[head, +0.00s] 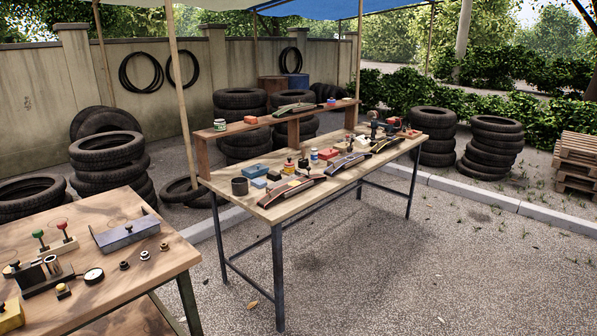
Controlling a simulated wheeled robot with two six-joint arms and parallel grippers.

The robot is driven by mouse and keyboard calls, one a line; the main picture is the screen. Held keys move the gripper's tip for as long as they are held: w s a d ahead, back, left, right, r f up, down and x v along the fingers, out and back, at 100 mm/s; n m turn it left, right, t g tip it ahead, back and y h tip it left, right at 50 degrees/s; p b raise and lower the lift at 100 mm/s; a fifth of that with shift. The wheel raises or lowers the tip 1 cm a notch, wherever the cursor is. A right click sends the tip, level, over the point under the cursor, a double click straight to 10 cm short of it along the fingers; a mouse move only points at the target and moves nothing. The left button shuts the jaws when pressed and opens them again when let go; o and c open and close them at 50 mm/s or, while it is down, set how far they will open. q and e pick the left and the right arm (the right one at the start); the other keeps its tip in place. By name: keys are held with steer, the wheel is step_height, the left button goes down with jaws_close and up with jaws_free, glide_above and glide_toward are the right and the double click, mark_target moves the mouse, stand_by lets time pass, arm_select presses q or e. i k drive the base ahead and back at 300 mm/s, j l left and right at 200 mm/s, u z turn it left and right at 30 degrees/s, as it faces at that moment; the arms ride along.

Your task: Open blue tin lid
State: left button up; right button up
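A small light-blue box (257,170), which looks like the blue tin, sits near the left end of the far work table (275,212). Its top looks closed, but it is too small for me to make out a lid edge or catch. A smaller blue and white item (258,183) lies just in front of it. Neither of my grippers shows in the head view.
Around the tin are a dark cup (240,187), yellow and black small parts, a red box (329,154) and several curved dark pieces (292,191). A raised wooden shelf (270,121) runs behind. A nearer bench (150,268) stands at left. Gravel in front is clear.

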mark_target(256, 169)
steer(key=i+l, duration=0.1)
steer(key=i, duration=0.35)
steer(key=i+l+u, duration=0.1)
steer(key=i, duration=0.35)
steer(key=i+l, duration=0.1)
steer(key=i, duration=0.35)
steer(key=i+l+u, duration=0.1)
steer(key=i, duration=0.35)
